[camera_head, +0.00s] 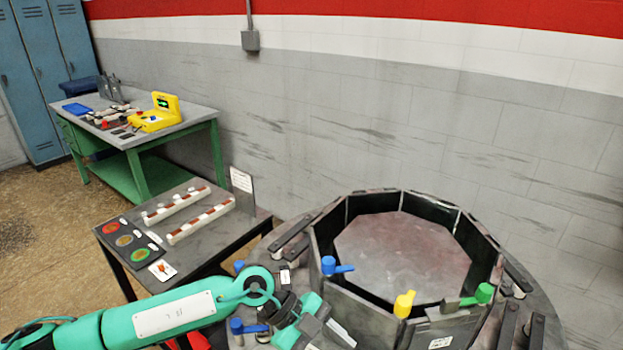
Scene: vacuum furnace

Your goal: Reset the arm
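My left arm (175,310) is teal and reaches in from the left edge, across the lower left. My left gripper (325,328) is at the bottom middle, over the near left rim of the round furnace (345,310). Its fingertips are too small and cluttered to tell if they are open or shut, and I cannot make out anything held. The octagonal opening shows a bare grey floor (400,255). My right gripper is not in view.
Blue handles (340,266), a yellow handle (404,304) and a green handle (483,294) stick up around the furnace. A dark table (215,245) with two long strips (200,220) stands left. A green workbench (170,135) holds a yellow case (160,115). Lockers stand behind.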

